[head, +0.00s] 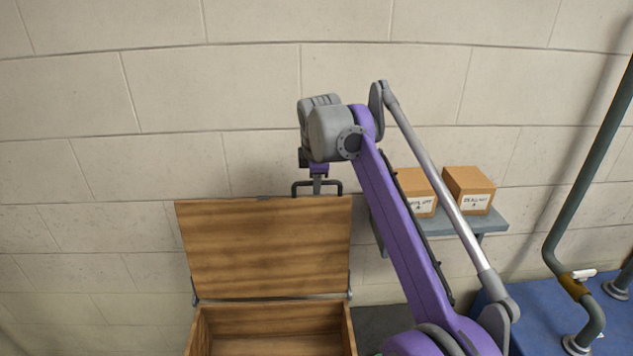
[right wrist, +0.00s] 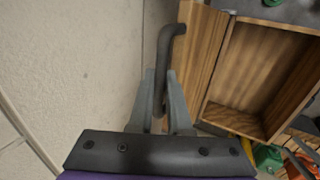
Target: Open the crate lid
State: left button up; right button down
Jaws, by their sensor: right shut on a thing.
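The wooden crate (head: 348,330) stands at the bottom of the head view, with its wooden lid (head: 262,245) raised nearly upright at the back, close to the wall. My right gripper (head: 317,181) is at the lid's top edge, right of its middle, shut on the dark lid handle (head: 338,187). In the right wrist view, the fingers of my right gripper (right wrist: 161,78) close around the bent handle (right wrist: 172,42), beside the lid (right wrist: 194,55). The crate (right wrist: 268,75) lies open there, and the part of its inside that shows looks empty. My left gripper is not in view.
A block wall (head: 150,100) rises right behind the lid. A grey shelf (head: 488,222) right of the lid holds two labelled boxes, one of them a cardboard box (head: 468,185). A pipe (head: 575,200) and a blue surface (head: 545,300) are at the right.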

jog(key=shift+s+f, duration=0.1)
jog(key=shift+f, duration=0.2)
jog(key=c, duration=0.9)
grip_release()
jog(key=shift+o, duration=0.2)
